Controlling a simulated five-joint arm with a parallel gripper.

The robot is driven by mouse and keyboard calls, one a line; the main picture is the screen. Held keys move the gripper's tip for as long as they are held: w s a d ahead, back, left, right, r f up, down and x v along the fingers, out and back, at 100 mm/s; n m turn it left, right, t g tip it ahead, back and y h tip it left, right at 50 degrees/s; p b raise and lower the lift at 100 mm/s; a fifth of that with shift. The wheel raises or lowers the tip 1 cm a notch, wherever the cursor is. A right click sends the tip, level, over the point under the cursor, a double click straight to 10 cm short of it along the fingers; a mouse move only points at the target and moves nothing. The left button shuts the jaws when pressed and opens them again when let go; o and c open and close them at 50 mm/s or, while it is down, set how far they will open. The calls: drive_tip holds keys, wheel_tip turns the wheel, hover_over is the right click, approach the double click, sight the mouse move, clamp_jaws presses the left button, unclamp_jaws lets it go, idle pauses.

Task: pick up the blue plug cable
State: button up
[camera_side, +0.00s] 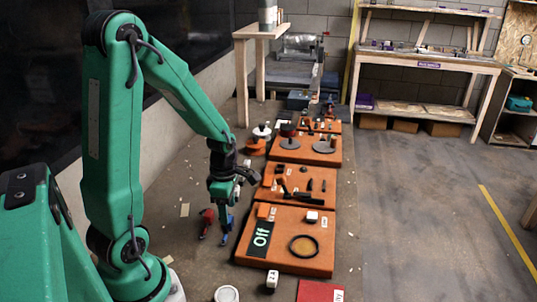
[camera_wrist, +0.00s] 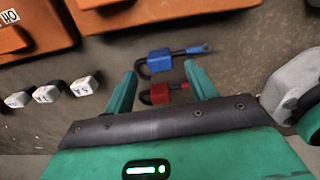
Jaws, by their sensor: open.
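The blue plug cable (camera_wrist: 160,61) lies on the grey surface, with a dark loop of cable to its left and a thin blue end to its right. In the side view, the blue plug cable (camera_side: 226,226) is just below my gripper (camera_side: 222,209). A similar red plug cable (camera_wrist: 160,94) lies close beside it, nearer to my palm in the wrist view. My gripper (camera_wrist: 161,70) is open and empty, its two green fingers apart. The blue body shows between and just beyond the fingertips. The height gap to it is hard to judge.
Orange boards (camera_side: 290,262) with parts on them stand in a row right of the plugs. Several small white labelled blocks (camera_wrist: 84,86) lie left of my fingers in the wrist view. A grey rounded object (camera_wrist: 292,82) is close at the right.

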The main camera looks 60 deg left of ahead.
sight(226, 231)
drive_tip(key=shift+f, duration=1.4)
drive_tip(key=shift+c, duration=0.5)
drive_tip(key=c, duration=1)
